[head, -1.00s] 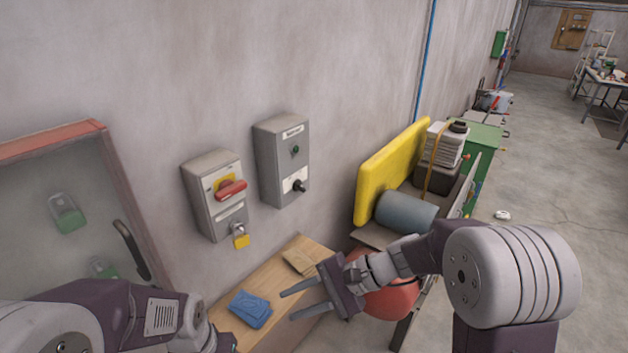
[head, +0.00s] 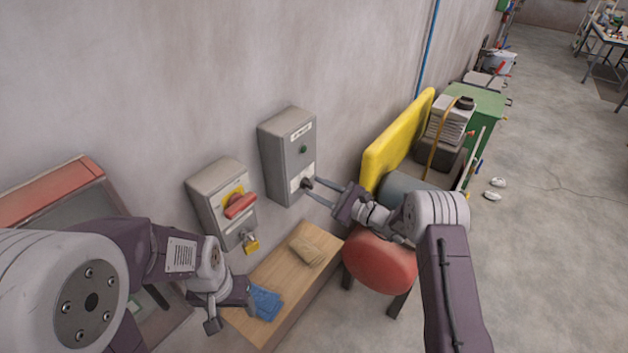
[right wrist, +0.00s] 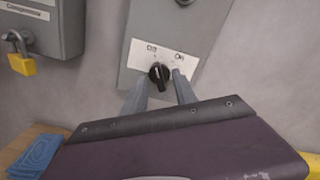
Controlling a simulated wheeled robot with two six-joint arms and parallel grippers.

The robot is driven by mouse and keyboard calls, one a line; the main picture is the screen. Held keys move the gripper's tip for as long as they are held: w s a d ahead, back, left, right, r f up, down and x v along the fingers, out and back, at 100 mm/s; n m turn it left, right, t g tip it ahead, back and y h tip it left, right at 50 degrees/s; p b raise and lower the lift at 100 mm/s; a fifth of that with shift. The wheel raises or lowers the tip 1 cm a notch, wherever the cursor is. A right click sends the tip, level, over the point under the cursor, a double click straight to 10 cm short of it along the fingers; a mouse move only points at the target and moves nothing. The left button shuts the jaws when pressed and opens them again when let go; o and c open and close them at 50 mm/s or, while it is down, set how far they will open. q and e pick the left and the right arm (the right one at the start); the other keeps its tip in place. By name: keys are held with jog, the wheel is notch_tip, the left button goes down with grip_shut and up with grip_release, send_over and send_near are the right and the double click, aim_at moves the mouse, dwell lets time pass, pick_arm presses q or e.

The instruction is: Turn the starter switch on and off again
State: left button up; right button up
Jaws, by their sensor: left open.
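The grey starter box (head: 284,150) hangs on the wall with a green lamp and a white plate. Its black starter knob (right wrist: 159,74) sits between the words Off and On in the right wrist view; the head view shows it too (head: 307,184). The knob stands near upright, its exact setting hard to read. My right gripper (right wrist: 160,80) is open, its fingertips on either side of the knob at the plate, with small gaps apparent. My left gripper (head: 228,313) is open and empty, low by the wooden top, its fingers partly hidden.
Left of the starter box is a grey box (head: 208,194) with a red handle (head: 240,205) and yellow padlock (head: 252,246). Below, a wooden top (head: 290,295) bears a blue cloth (head: 266,303) and brown packet (head: 308,250). A red round object (head: 380,265) is under my right arm.

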jog(key=shift+w+a+r, duration=0.2)
jog(key=shift+a, duration=0.2)
jog(key=shift+s+a+r, duration=0.1)
jog(key=shift+s+a, duration=0.1)
jog(key=shift+s, duration=0.1)
pick_arm(q)
jog(key=shift+s+d+r, duration=0.1)
jog(key=shift+s+r, duration=0.4)
jog(key=shift+r, duration=0.1)
pick_arm(e)
jog(key=shift+w, duration=0.1)
